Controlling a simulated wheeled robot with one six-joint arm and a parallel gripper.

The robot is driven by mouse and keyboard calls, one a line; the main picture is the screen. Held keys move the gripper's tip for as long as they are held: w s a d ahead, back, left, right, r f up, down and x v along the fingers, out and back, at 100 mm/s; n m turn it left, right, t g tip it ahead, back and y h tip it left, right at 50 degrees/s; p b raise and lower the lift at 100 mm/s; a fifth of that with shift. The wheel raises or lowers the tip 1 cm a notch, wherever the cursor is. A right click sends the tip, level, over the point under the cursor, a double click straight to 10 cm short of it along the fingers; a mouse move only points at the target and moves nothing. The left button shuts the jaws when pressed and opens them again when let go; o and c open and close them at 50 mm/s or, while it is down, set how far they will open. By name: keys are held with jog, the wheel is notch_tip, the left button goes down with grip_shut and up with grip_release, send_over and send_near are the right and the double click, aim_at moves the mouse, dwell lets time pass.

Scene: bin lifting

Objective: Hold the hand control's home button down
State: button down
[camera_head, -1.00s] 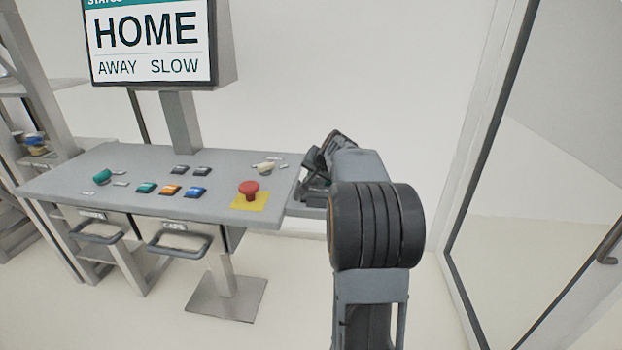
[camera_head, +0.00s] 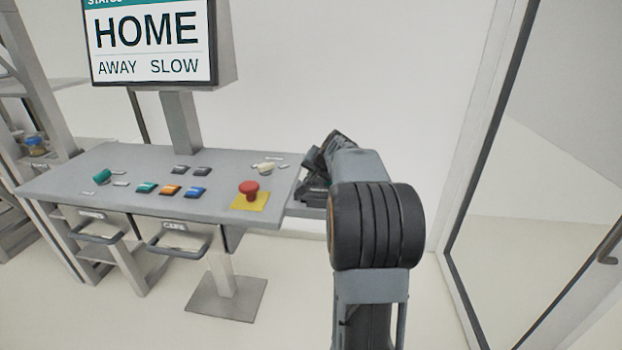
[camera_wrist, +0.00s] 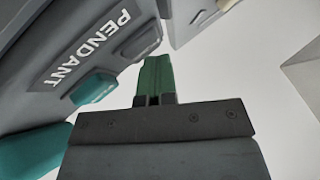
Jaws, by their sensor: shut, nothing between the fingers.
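The hand control (camera_wrist: 60,45), a dark grey body marked PENDANT, fills the upper left of the wrist view. It carries a teal button (camera_wrist: 93,88) and darker grey buttons (camera_wrist: 140,42) farther along. Which button is home cannot be read. My gripper (camera_wrist: 156,62) has its green fingers shut together and empty. Its tips are beside the grey button at the hand control's edge; whether they touch it I cannot tell. In the head view my arm hides most of the gripper area. The screen (camera_head: 150,38) reads HOME, with AWAY and SLOW below.
The grey console (camera_head: 110,170) holds several coloured buttons, knobs and a red mushroom button (camera_head: 249,189) on a yellow plate. Drawers with handles (camera_head: 180,240) hang under it. A glass panel (camera_head: 540,180) stands at the right. A teal part (camera_wrist: 30,150) shows at the wrist view's lower left.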

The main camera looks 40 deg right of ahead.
jog(key=shift+r+p, duration=0.7)
jog(key=shift+r, duration=0.35)
jog(key=shift+r+p, duration=1.95)
jog(key=shift+r, duration=0.5)
jog(key=shift+f, duration=0.1)
